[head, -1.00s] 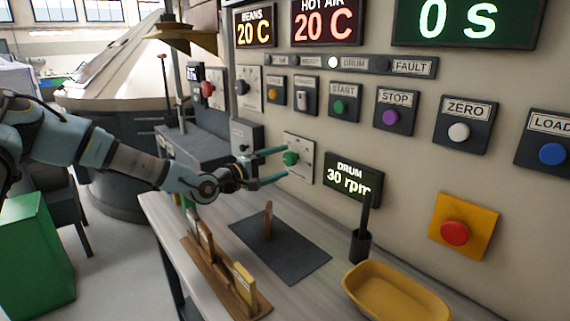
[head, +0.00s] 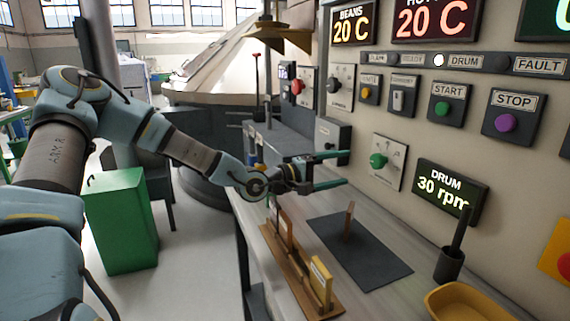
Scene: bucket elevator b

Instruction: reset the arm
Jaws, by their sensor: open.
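My gripper (head: 333,170) is open and empty in the head view. Its two teal fingers point right toward the panel wall, above the back of the bench. The green knob (head: 378,160) on its pale plate is to the right of the fingertips, with a visible gap between them. The drum display (head: 451,190) reads 30 rpm, below and right of the knob. My arm reaches in from the left, bent at the elbow.
A dark mat (head: 375,262) with a small upright brown piece (head: 349,218) lies on the bench below my gripper. A wooden rack (head: 290,262) stands at its left. A yellow tray (head: 465,305) and a black holder (head: 449,264) are at right. A green bin (head: 122,222) stands on the floor.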

